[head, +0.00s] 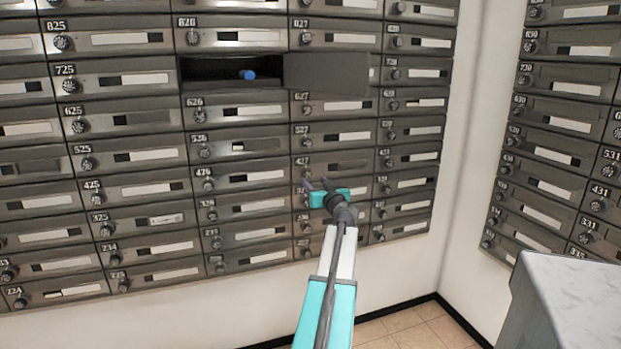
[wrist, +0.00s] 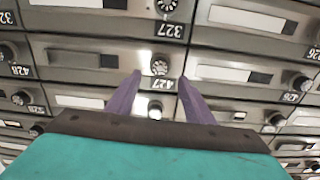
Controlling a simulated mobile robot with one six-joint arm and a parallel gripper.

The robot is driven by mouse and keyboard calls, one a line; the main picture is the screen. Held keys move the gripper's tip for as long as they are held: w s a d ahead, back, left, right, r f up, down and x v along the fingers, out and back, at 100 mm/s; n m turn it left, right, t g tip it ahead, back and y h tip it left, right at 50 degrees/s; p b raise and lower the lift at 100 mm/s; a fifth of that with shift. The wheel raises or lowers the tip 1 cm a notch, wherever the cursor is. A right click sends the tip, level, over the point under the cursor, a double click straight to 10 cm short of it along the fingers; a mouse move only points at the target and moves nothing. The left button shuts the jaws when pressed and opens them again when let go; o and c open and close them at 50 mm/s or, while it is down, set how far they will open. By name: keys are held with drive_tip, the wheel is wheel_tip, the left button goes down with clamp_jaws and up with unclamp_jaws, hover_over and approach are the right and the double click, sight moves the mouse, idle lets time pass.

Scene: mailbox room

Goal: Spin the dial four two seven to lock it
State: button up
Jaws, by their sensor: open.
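The 427 mailbox shows in the head view with its number plate (head: 304,161) in the right-hand part of the main wall, its dial close to my gripper. In the wrist view, which is upside down, the 427 dial (wrist: 160,67) is a small round ribbed knob beside the number 427 (wrist: 160,83). My gripper (head: 317,184) has teal housing and purple fingers. In the wrist view its fingertips (wrist: 160,77) are apart, one on each side of the dial's column, with nothing between them. Whether they touch the mailbox front cannot be told.
One mailbox higher up stands open, with a blue object (head: 247,75) inside. Its door (head: 326,75) is swung out to the right. Neighbouring dial 327 (wrist: 166,5) is close by. A second mailbox wall (head: 560,125) and a grey counter (head: 570,295) stand at the right.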

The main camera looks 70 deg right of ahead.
sight(308, 175)
drive_tip(key=shift+x, duration=3.1)
drive_tip(key=shift+w, duration=0.1)
drive_tip(key=c, duration=1)
drive_tip(key=shift+d, duration=0.15)
drive_tip(key=shift+c, duration=0.2)
